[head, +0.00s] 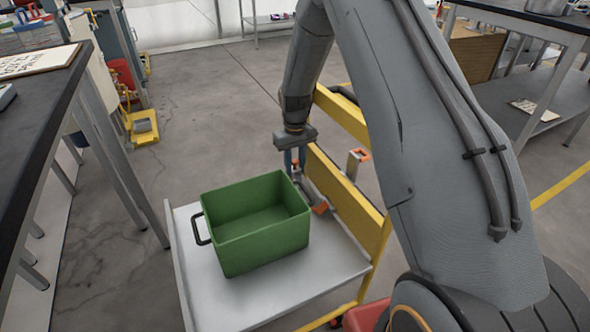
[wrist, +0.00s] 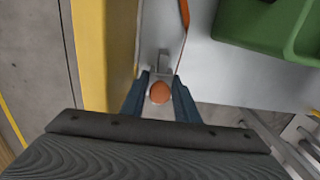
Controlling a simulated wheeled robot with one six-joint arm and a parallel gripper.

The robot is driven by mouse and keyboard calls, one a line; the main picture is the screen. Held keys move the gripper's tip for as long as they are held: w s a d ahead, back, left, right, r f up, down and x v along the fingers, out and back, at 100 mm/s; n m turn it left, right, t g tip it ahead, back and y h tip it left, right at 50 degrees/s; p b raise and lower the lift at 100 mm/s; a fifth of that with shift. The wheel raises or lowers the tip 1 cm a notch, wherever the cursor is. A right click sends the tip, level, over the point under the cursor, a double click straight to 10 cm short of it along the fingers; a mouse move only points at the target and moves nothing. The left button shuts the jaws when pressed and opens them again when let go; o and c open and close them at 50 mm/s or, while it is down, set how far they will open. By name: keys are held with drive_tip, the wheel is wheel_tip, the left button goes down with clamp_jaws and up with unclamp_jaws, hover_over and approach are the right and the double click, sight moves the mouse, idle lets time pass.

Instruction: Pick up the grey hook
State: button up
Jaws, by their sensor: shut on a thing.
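In the wrist view a small grey hook (wrist: 165,66) with a round orange part (wrist: 160,92) sits between the two blue fingers. My gripper (wrist: 160,88) is shut on it, with the grey end sticking out past the fingertips. In the head view my gripper (head: 294,160) points down behind the green crate, beside the yellow side of the trolley. The held hook cannot be made out clearly there. Whether it still touches the trolley top cannot be told.
The green crate (head: 265,248) stands empty on the white trolley top (head: 205,290). A yellow rail (head: 350,212) runs along the right side, with an orange-edged bracket (head: 358,158) near it. An orange piece (head: 320,208) lies beside the crate. A dark workbench (head: 35,130) stands at left.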

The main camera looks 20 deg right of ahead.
sight(295, 160)
drive_tip(key=shift+r, duration=0.65)
wheel_tip(295, 160, up, 2)
drive_tip(key=shift+r+p, duration=0.25)
drive_tip(key=shift+p, duration=0.25)
drive_tip(key=s+a+p, duration=0.1)
drive_tip(key=s+a, duration=0.1)
drive_tip(key=a, duration=0.7)
drive_tip(key=s+a+p, duration=0.1)
drive_tip(key=s+a, duration=0.1)
drive_tip(key=a, duration=0.6)
drive_tip(key=shift+w+a+r+p, duration=0.15)
drive_tip(key=shift+r+p, duration=0.6)
drive_tip(key=shift+r, duration=0.45)
drive_tip(key=shift+w+a+r+p, duration=0.15)
drive_tip(key=shift+r+p, duration=0.6)
drive_tip(key=shift+r, duration=0.4)
